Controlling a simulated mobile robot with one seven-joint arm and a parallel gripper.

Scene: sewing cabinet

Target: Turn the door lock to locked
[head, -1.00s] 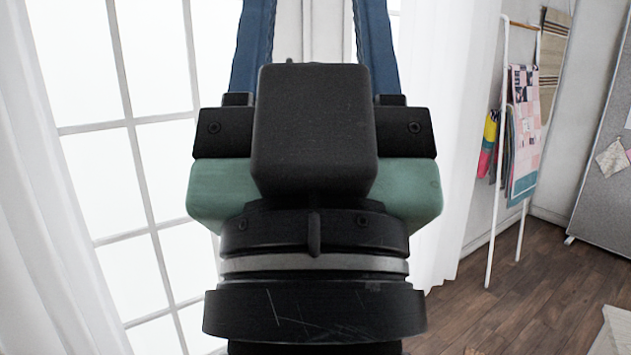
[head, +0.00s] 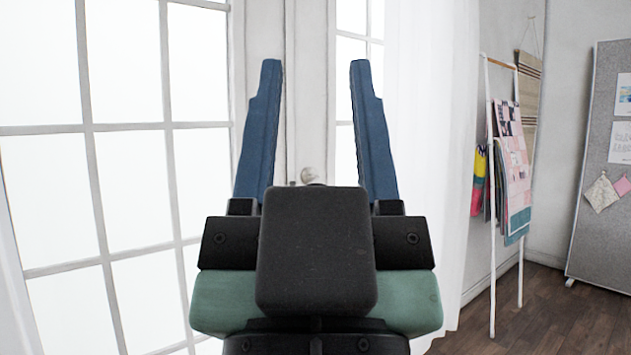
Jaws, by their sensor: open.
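My gripper (head: 316,80) is open in the middle of the head view, its two blue fingers pointing up and apart. Behind it stands a white door (head: 305,110) with glass panes. A small round metallic knob or lock (head: 309,175) shows on the door between the fingers, just above my gripper's black body. Its lower part is hidden by that body, and its turn position is too small to tell. My gripper appears to be in front of it, with nothing held.
A large paned window or door panel (head: 125,190) fills the left. White curtains (head: 432,150) hang right of the door. A white rack with fabrics (head: 512,150) and a grey pinboard (head: 605,230) stand at right. Wooden floor (head: 560,310) is open at lower right.

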